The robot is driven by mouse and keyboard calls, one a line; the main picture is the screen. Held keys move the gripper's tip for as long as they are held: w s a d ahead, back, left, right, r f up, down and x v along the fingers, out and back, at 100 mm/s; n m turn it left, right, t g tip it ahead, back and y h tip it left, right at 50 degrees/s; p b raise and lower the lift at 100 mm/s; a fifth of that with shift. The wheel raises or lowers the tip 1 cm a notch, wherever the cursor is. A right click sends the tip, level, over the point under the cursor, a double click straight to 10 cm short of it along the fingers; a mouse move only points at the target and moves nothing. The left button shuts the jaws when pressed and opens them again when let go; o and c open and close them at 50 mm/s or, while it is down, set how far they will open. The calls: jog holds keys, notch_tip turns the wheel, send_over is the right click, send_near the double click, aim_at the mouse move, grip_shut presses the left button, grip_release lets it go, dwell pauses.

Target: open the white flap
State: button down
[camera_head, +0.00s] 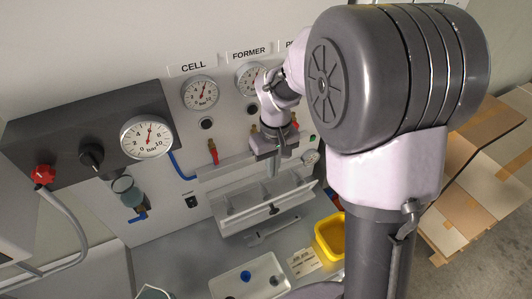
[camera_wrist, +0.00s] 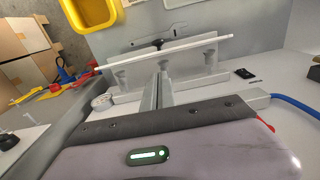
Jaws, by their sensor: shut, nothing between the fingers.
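The white flap (camera_head: 265,208) sits low on the front of the panel, with a dark knob (camera_head: 273,210) at its middle. It leans out at the top, and light dividers show in the gap behind it. In the wrist view the flap's long upper edge (camera_wrist: 195,44) runs across the top, with the knob (camera_wrist: 157,43) on its far side. My gripper (camera_head: 272,168) points down just above the gap behind the flap. Its fingers (camera_wrist: 162,88) are together and empty, close to the flap's inner side; whether they touch it I cannot tell.
Gauges (camera_head: 200,93), a red valve (camera_head: 213,152) and a blue hose (camera_head: 180,168) are on the panel above and left. Below the flap, a grey worktop bears a yellow bin (camera_head: 330,237), a white tray (camera_head: 248,280) and a wrench-like tool (camera_head: 272,230). Cardboard (camera_head: 485,150) lies at right.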

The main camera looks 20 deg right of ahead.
jog(key=b, duration=0.3)
send_over(272, 209)
jog(key=w, duration=0.2)
jog(key=f, duration=0.9)
jog(key=shift+w+d+f, duration=0.1)
jog(key=shift+w+d, duration=0.1)
jog(key=shift+f, duration=0.35)
jog(key=shift+f, duration=0.1)
